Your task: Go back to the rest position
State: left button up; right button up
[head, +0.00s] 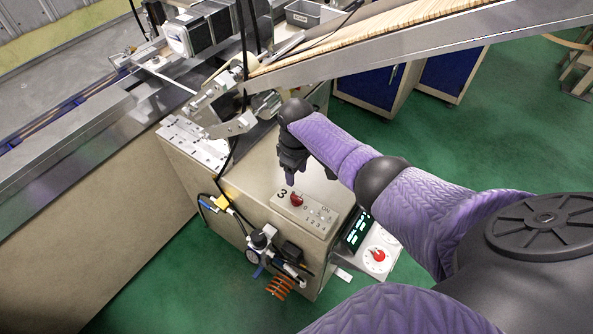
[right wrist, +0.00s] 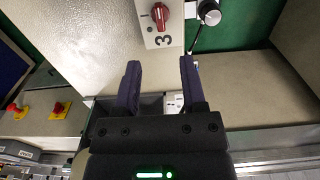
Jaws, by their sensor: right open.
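My right gripper (head: 290,172) hangs over the beige machine cabinet in the head view, fingers pointing down, just above the control panel (head: 316,214) with the red knob (head: 296,199). In the right wrist view its two dark fingers (right wrist: 160,85) stand apart with nothing between them. The red knob (right wrist: 160,14) and the panel marked 3 (right wrist: 163,32) lie beyond the fingertips, apart from them. My left gripper does not show in either view.
The wrapping machine's slanted tray of sticks (head: 400,32) runs above my right forearm. Gauges and hoses (head: 262,240) hang on the cabinet's front. A display box (head: 357,231) with a red switch (head: 378,254) stands to the right. Green floor (head: 450,130) is clear at right.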

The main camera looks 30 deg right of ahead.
jog(key=s+a+f+t, duration=0.1)
jog(key=s+a+f, duration=0.3)
jog(key=s+a, duration=0.5)
jog(key=s+a+r+m+t, duration=0.1)
jog(key=s+r, duration=0.3)
jog(key=s, duration=0.3)
jog(key=s+r+m+t, duration=0.1)
jog(key=s+r, duration=0.3)
jog(key=s, duration=0.2)
jog(key=s+f+g+b, duration=0.1)
jog(key=s+f+b, duration=0.1)
jog(key=f, duration=1)
jog(key=s+f+b, duration=0.2)
jog(key=f+b, duration=0.1)
jog(key=f, duration=1)
pick_arm(q)
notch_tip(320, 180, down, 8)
jog(key=b, duration=0.2)
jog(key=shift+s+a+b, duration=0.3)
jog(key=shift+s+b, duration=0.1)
pick_arm(e)
jog(key=s+d+f+g, duration=0.1)
jog(key=s+d+f, duration=0.2)
jog(key=s+f, duration=0.8)
jog(key=shift+s+d+f, duration=0.15)
jog(key=shift+s+f, duration=0.1)
jog(key=shift+s, duration=0.5)
